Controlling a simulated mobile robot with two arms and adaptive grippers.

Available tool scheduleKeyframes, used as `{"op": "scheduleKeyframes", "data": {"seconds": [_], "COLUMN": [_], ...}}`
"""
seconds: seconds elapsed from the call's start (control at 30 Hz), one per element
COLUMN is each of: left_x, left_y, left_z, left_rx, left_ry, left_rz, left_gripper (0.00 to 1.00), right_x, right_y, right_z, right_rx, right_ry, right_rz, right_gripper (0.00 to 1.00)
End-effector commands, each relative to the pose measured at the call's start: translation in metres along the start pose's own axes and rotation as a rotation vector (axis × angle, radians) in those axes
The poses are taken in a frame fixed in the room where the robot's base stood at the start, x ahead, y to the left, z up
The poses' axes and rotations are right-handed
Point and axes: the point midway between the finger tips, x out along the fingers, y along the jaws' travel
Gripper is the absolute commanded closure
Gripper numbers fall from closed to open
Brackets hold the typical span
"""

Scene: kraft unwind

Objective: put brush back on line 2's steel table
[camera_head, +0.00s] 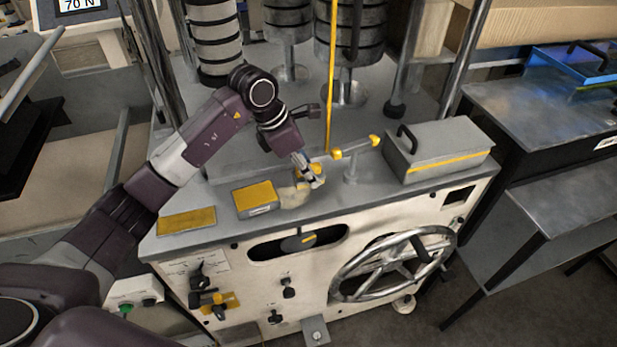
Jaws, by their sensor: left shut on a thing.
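My left gripper (311,180) is low over the front part of the grey machine top (350,205). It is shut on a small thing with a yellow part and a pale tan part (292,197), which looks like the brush. The fingers hide some of it, and I cannot tell whether its lower end touches the top. A grey steel table (525,108) stands at the right, apart from the machine. No label that I can read marks it as line 2's. My right gripper is not in view.
A yellow-topped block (255,198) and a flat yellow pad (187,221) lie left of the gripper. A yellow-ended post (352,165) and a grey handled box (437,150) stand to its right. A yellow strip (332,75) hangs behind. A handwheel (392,265) is on the front.

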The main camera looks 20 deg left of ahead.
Motion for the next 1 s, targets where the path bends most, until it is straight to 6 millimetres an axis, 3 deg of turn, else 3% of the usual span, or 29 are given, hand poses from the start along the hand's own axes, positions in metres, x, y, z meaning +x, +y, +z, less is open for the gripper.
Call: {"op": "scheduleKeyframes", "data": {"seconds": [0.27, 0.63, 0.67, 0.7, 0.8, 1.0], "left_x": [0.031, 0.037, 0.036, 0.035, 0.035, 0.035], "left_y": [-0.002, 0.000, -0.001, -0.001, -0.001, -0.001], "left_z": [-0.013, -0.016, -0.015, -0.015, -0.015, -0.015], "left_rx": [-0.001, 0.001, 0.000, 0.000, 0.000, 0.000], "left_ry": [0.002, 0.001, 0.001, 0.001, 0.002, 0.002], "left_rz": [-0.004, -0.001, -0.001, -0.001, -0.002, -0.002], "left_gripper": [0.95, 0.95, 0.66, 0.61, 0.51, 0.51], "right_x": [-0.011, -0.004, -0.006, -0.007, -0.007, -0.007], "right_y": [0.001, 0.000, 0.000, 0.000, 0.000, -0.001], "right_z": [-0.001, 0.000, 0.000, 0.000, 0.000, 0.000], "right_rx": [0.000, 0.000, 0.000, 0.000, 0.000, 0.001], "right_ry": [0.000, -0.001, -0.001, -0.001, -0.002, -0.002], "right_rz": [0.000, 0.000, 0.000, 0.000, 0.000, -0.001], "right_gripper": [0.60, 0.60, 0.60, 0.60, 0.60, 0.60]}}
